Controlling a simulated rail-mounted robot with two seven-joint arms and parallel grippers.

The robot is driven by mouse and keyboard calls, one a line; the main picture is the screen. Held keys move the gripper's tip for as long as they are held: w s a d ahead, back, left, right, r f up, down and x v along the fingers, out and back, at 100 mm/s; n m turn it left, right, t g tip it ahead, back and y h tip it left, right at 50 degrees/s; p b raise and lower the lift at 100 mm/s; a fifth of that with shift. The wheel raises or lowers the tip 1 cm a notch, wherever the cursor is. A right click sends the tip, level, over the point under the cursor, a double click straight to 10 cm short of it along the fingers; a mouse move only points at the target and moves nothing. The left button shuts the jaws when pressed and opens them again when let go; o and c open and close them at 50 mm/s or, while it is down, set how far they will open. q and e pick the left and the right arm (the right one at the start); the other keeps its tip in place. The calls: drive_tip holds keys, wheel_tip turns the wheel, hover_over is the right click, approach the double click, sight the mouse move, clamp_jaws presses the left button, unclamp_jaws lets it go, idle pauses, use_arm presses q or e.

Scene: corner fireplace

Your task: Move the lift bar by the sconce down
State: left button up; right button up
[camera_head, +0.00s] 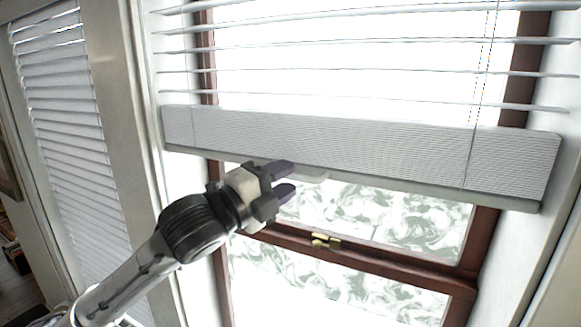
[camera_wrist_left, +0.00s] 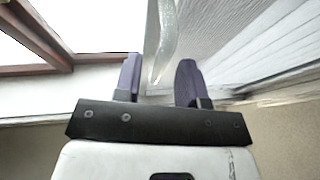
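The lift bar of the window blind (camera_head: 360,162) is a wide pale bar with stacked slats, hanging slightly tilted across the middle of the window. A pale tab (camera_head: 312,177) sticks out from its lower edge, partly hidden by my left gripper. My left gripper (camera_head: 289,179) is just below the bar's lower edge, left of centre, with its two purple fingers apart. In the left wrist view a translucent tab (camera_wrist_left: 165,40) reaches down between the open fingers (camera_wrist_left: 160,80), with gaps at both sides. The sconce and my right gripper are not in view.
Open slats (camera_head: 370,70) hang above the bar. The brown window frame (camera_head: 370,262) with a brass latch (camera_head: 326,241) lies below and behind it. A second blind (camera_head: 65,130) covers a window at the left. The space in front of the lower panes looks free.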

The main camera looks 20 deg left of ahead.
use_arm(q)
drive_tip(key=shift+x, duration=1)
clamp_jaws()
